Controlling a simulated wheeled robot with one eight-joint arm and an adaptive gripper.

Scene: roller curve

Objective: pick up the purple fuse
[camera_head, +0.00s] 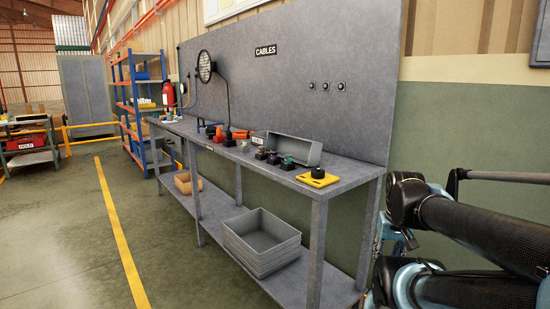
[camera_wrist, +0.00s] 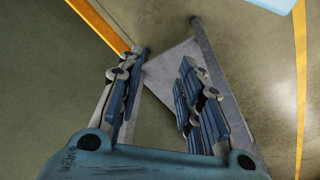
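I cannot pick out a purple fuse for certain in either view. A row of small dark parts with coloured tops (camera_head: 273,157) stands near the front edge of the grey workbench (camera_head: 345,172) in the head view; they are too small to tell apart. My gripper (camera_wrist: 164,58) is open in the wrist view, its two fingers wide apart with nothing between them. Behind it are the floor and a grey flat surface. In the head view my arm is at the lower right, beside the bench's right end, and largely hides the gripper.
A grey open bin (camera_head: 294,148) lies behind the small parts. A yellow plate with a black knob (camera_head: 318,176) is at the bench's right end. Orange and red items (camera_head: 239,134) lie farther left. Stacked grey trays (camera_head: 262,243) sit on the lower shelf.

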